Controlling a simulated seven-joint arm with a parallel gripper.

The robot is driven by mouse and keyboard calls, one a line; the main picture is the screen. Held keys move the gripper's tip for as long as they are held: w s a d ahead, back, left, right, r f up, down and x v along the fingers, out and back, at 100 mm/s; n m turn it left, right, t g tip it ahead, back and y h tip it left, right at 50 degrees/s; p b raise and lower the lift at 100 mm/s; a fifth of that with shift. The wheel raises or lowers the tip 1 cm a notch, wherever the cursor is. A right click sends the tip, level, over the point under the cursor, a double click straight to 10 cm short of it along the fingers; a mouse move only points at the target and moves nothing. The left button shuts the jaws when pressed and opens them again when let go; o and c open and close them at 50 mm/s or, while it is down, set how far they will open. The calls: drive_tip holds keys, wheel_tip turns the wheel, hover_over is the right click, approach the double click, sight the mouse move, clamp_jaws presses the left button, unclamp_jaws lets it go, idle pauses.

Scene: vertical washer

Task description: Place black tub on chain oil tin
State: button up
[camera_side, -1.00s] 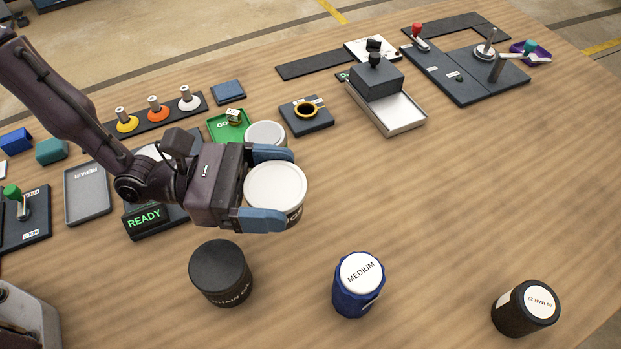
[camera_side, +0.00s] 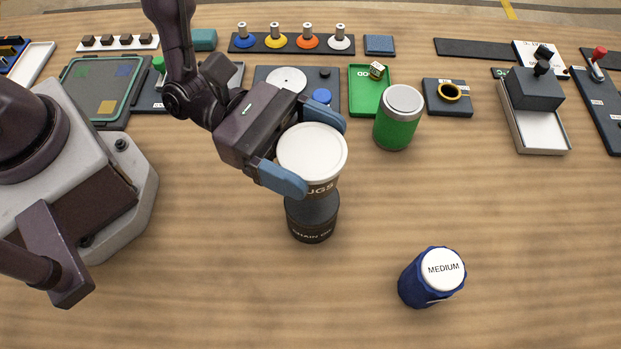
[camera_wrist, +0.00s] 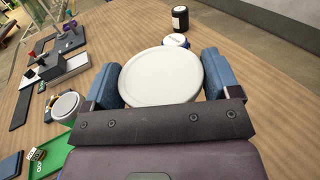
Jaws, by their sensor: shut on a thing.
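The black tub (camera_side: 321,187) has a white lid and lettering ending in "UGS". My gripper (camera_side: 312,152) is shut on it, with one blue finger on each side, and the tub looks upright. The chain oil tin (camera_side: 312,228) is dark, stands on the table and shows directly below the tub. The tub hides most of the tin's top, and I cannot tell whether the two touch. In the wrist view, the tub's white lid (camera_wrist: 163,78) fills the space between the fingers, and the tin is hidden.
A blue jar (camera_side: 430,278) marked MEDIUM stands to the front right. A green can (camera_side: 397,130) with a pale lid stands close to the right, behind. A green tray (camera_side: 362,98) and other fixtures line the back.

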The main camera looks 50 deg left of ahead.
drive_tip(key=shift+f, duration=2.85)
drive_tip(key=shift+f, duration=0.1)
drive_tip(key=o, duration=0.8)
